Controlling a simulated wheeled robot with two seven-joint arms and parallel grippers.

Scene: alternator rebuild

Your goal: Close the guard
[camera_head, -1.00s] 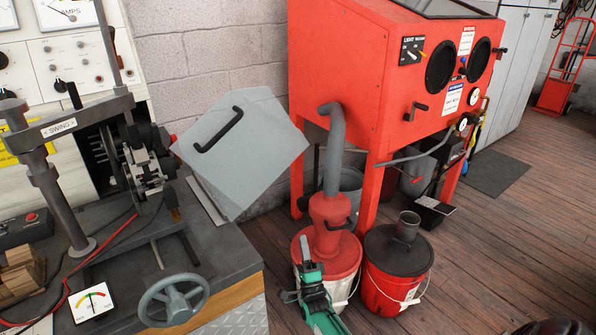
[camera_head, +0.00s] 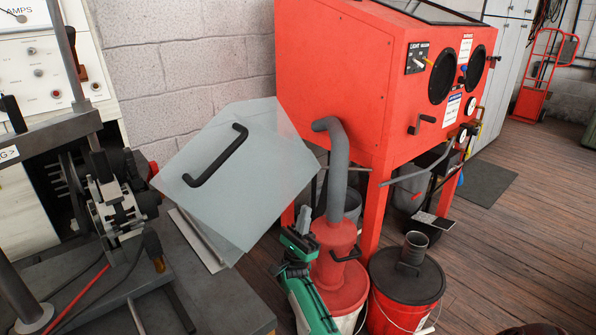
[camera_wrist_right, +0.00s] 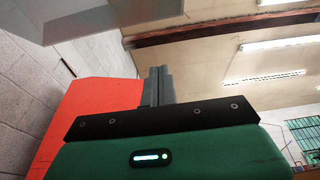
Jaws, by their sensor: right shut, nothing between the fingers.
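The guard (camera_head: 240,175) is a grey, see-through panel with a black bar handle (camera_head: 215,157). It stands tilted open at the right side of the bench, beside the alternator (camera_head: 118,200). My right gripper (camera_head: 296,243) is green and black, below and to the right of the guard, apart from its handle. In the right wrist view its fingers (camera_wrist_right: 158,86) are together with nothing between them. A grey panel that looks like the guard (camera_wrist_right: 90,18) crosses the top left of that view. My left gripper is not in view.
A red blasting cabinet (camera_head: 345,95) stands behind and right of my right gripper. A red cyclone bucket with a grey hose (camera_head: 337,170) and a dark-lidded red bucket (camera_head: 400,290) are close to it. A block wall (camera_head: 190,60) is behind the guard.

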